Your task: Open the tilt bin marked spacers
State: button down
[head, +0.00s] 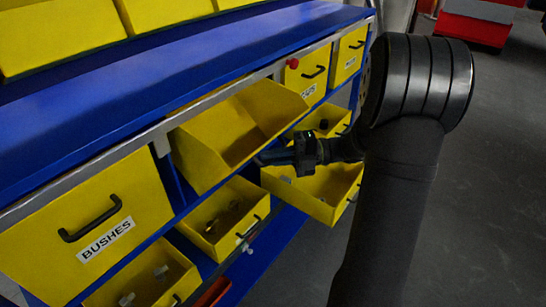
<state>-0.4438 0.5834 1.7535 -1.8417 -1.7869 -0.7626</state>
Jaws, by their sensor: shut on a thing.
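A yellow tilt bin (210,150) in the upper row of the blue rack is tipped forward and open, with its inside showing. It looks empty from here. Its front faces down and away, so its label and handle are hidden and I cannot read whether it says spacers. My gripper (264,158) is at the lower front edge of this bin, with the jaws shut on what seems to be its handle. The jaws are small and dark in the view.
A closed bin marked BUSHES (100,225) is on the left. Closed bins with handles (315,72) are on the right, beside a red knob (293,62). Open lower bins (225,215) holding small parts jut out below. The floor (470,200) at right is clear.

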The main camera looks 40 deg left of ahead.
jog(key=c, duration=1.8)
grip_release()
jog(key=shift+a+f, duration=0.1)
jog(key=shift+o, duration=0.2)
jog(key=v, duration=1.2)
jog(key=shift+s+a, duration=0.1)
jog(key=x, duration=1.1)
jog(key=shift+s+a, duration=0.25)
jog(key=shift+s, duration=0.05)
